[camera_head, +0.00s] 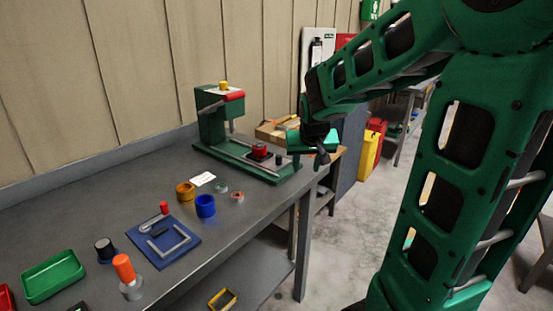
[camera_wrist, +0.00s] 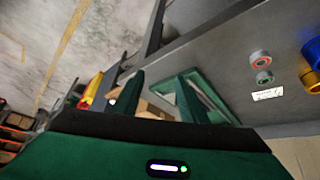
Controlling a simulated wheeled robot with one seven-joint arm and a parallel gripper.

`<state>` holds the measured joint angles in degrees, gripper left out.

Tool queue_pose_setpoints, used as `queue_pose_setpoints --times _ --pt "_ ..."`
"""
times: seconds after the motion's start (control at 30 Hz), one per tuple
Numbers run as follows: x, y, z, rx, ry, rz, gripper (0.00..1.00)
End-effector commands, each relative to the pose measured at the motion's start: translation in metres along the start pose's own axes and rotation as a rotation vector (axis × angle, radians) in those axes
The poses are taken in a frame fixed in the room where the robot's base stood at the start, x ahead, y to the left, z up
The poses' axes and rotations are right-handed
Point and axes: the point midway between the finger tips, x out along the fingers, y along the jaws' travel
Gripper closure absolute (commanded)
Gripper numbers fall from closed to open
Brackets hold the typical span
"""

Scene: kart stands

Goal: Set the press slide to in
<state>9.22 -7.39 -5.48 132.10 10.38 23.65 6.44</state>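The press (camera_head: 212,122) is a green stand at the back of the grey workbench, with a red and yellow top. Its long base with rails (camera_head: 275,172) reaches toward the right bench end. A dark slide with a red round top (camera_head: 259,150) sits on the rails, right of and apart from the upright column. A small black knob (camera_head: 278,158) stands right of it. My gripper (camera_head: 320,154) is above the right end of the base, apart from the slide. In the wrist view my gripper (camera_wrist: 158,88) is open and empty; its right finger partly hides the press base (camera_wrist: 212,101).
Left on the bench are a yellow ring (camera_head: 185,190), a blue cup (camera_head: 205,206), a blue board (camera_head: 163,241), an orange-handled piece (camera_head: 124,268) and a green tray (camera_head: 52,276). Cardboard boxes (camera_head: 270,132) stand behind the press. Open floor (camera_head: 345,230) lies right of the bench.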

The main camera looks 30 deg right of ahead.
Motion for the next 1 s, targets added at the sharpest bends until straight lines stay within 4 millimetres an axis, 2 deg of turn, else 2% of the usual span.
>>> queue_pose_setpoints --times 0.03,0.1,0.2,0.3,0.57,1.0 --pt "0.012 -0.015 -0.022 -0.010 0.049 -0.011 0.61" --pt "0.022 -0.033 -0.048 -0.017 0.113 -0.028 0.61" --pt "0.032 -0.053 -0.074 -0.023 0.181 -0.049 0.61" --pt "0.037 -0.064 -0.089 -0.024 0.221 -0.063 0.61" --pt "0.058 -0.070 -0.098 -0.026 0.233 -0.067 0.61" --pt "0.123 -0.075 -0.113 -0.026 0.233 -0.067 0.61"
